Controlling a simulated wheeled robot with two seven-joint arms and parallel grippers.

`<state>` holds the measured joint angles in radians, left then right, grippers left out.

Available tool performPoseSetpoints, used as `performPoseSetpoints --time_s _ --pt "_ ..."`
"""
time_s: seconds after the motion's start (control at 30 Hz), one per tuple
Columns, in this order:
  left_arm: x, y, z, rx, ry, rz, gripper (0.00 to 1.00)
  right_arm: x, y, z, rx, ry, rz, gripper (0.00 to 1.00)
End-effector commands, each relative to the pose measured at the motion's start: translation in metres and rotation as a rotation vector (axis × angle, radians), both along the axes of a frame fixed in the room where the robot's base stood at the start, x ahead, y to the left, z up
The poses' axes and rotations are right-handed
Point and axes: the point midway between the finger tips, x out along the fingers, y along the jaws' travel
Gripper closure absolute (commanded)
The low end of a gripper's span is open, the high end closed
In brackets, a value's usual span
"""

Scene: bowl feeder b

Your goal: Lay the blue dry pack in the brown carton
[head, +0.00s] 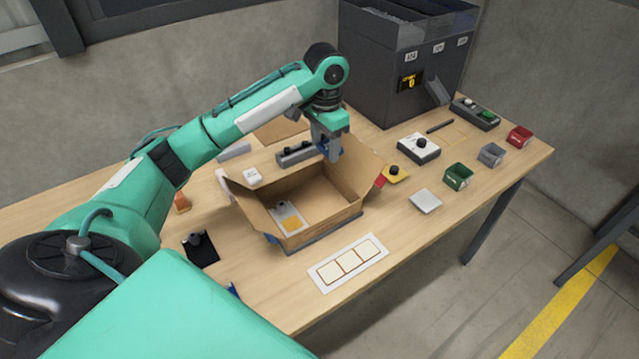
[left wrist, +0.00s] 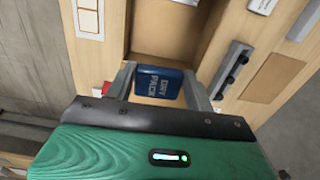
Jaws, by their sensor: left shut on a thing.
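The blue dry pack (left wrist: 159,84), lettered "DRY PACK", is between the fingers of my left gripper (left wrist: 160,88) in the left wrist view. In the head view my left gripper (head: 327,150) points down over the back right part of the open brown carton (head: 310,222), and a bit of blue shows at its fingers. The gripper is shut on the pack, above the carton floor. The carton's flaps stand open. A white and yellow item (head: 289,221) lies inside the carton at the near left. My right gripper is not in view.
A grey feeder unit (head: 395,80) stands at the back of the table. Red (head: 519,137), grey (head: 491,154) and green (head: 458,176) bins line the right side. A white card with three squares (head: 348,263) lies in front of the carton. A dark bar with knobs (head: 297,153) lies behind it.

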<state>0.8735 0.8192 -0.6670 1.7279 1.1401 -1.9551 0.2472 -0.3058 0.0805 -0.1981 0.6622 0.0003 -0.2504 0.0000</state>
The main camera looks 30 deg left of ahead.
Motion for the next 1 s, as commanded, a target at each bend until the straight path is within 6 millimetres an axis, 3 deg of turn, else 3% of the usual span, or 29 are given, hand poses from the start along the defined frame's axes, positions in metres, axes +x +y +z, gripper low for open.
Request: performPoseSetpoints --time_s 0.07,0.17,0.7,1.0 --pt "0.000 0.008 0.008 0.000 0.003 -0.018 0.68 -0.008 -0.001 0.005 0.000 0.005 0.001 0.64" --pt "0.000 0.012 0.002 -0.001 0.007 -0.030 0.68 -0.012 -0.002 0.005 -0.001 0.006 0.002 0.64" --pt "-0.001 0.012 -0.129 -0.001 0.007 -0.031 0.68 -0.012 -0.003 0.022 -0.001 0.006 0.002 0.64" --pt "-0.001 0.012 -0.156 0.000 0.005 -0.030 0.68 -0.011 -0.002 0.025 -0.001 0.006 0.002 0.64"
